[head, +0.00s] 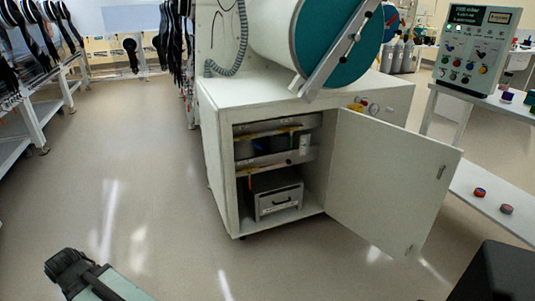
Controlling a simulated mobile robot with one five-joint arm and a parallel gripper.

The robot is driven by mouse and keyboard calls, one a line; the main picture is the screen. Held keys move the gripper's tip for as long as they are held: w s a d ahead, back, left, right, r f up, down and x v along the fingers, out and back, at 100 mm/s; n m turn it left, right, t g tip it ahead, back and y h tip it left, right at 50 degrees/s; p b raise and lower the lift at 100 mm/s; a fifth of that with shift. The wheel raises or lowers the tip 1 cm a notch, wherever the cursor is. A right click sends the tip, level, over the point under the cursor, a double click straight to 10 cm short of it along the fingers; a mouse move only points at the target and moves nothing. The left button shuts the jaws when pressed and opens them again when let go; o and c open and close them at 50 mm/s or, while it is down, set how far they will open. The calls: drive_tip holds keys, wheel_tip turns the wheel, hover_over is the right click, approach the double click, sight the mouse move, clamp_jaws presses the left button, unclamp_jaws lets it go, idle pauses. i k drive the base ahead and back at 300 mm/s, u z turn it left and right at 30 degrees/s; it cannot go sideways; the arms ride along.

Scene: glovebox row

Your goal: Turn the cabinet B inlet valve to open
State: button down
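A white glovebox cabinet (212,150) stands in the middle with its front door (385,185) swung open to the right. On its upper front, above the door, are a small yellow and red fitting (356,106) and a round gauge (374,109). The fitting may be a valve; its handle position is too small to tell. I cannot read a B label or an inlet label. Part of my arm, pale green with a black end, shows at the lower left, well apart from the cabinet. No gripper fingers are visible.
The open door juts into the floor space before the cabinet. Inside are shelves and a grey drawer box (275,198). A control panel (475,50) stands on a bench at right, with small knobs (480,192) on a lower shelf. The floor (130,170) at left is clear.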

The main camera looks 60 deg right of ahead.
sight(247, 139)
drive_tip(key=k, duration=1.05)
drive_tip(key=z, duration=0.65)
drive_tip(key=i, duration=1)
drive_tip(key=u, duration=0.05)
